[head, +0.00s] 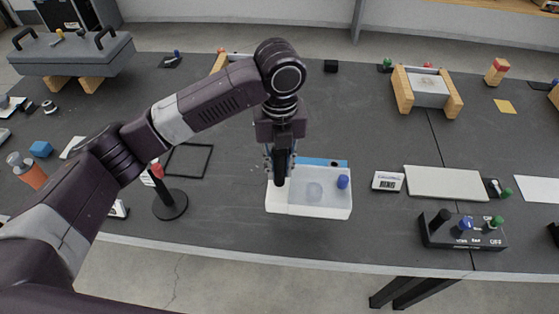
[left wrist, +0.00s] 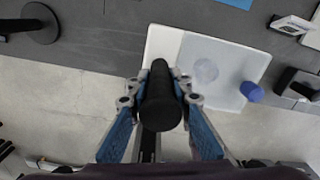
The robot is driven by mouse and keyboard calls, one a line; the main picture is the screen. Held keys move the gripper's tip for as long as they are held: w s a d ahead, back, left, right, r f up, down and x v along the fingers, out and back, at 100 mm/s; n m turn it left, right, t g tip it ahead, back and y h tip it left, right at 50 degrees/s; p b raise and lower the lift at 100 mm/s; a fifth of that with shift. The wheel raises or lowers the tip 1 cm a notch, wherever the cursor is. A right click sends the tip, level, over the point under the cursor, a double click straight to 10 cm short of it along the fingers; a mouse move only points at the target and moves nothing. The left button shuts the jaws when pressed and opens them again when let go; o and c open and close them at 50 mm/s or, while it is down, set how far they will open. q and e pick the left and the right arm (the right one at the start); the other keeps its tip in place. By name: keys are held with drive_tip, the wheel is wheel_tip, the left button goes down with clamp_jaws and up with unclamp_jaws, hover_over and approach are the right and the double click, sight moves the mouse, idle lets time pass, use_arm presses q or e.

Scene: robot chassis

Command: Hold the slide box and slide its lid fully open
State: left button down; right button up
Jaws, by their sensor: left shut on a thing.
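The slide box (head: 276,207) is white and lies near the front edge of the table. A pale, translucent lid (head: 319,208) covers most of its top, with a round shape showing faintly through it. A blue knob (head: 343,181) stands at the lid's right end; the box (left wrist: 163,42), lid (left wrist: 222,58) and knob (left wrist: 251,91) also show in the left wrist view. My left gripper (head: 280,180) is above the box's left end, shut on an upright black post (left wrist: 160,104). The post's foot is partly hidden. My right gripper is in neither view.
A blue flat piece (head: 325,162) lies behind the box. A small white labelled block (head: 387,181) and a black switch box (head: 462,234) are to the right. A round-based stand (head: 170,206) and a black square frame (head: 204,148) are to the left.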

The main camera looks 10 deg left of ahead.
sight(280, 195)
use_arm(q)
drive_tip(key=shift+f+b, duration=2)
drive_tip(key=shift+f, duration=4.15)
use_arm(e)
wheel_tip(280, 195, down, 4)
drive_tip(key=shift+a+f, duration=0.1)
use_arm(q)
drive_tip(key=shift+f, duration=0.35)
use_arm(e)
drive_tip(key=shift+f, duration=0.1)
use_arm(q)
drive_tip(key=shift+f, duration=0.1)
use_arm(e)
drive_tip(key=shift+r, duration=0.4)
use_arm(q)
drive_tip(key=shift+s+f+p, duration=0.1)
drive_tip(key=shift+p, duration=0.2)
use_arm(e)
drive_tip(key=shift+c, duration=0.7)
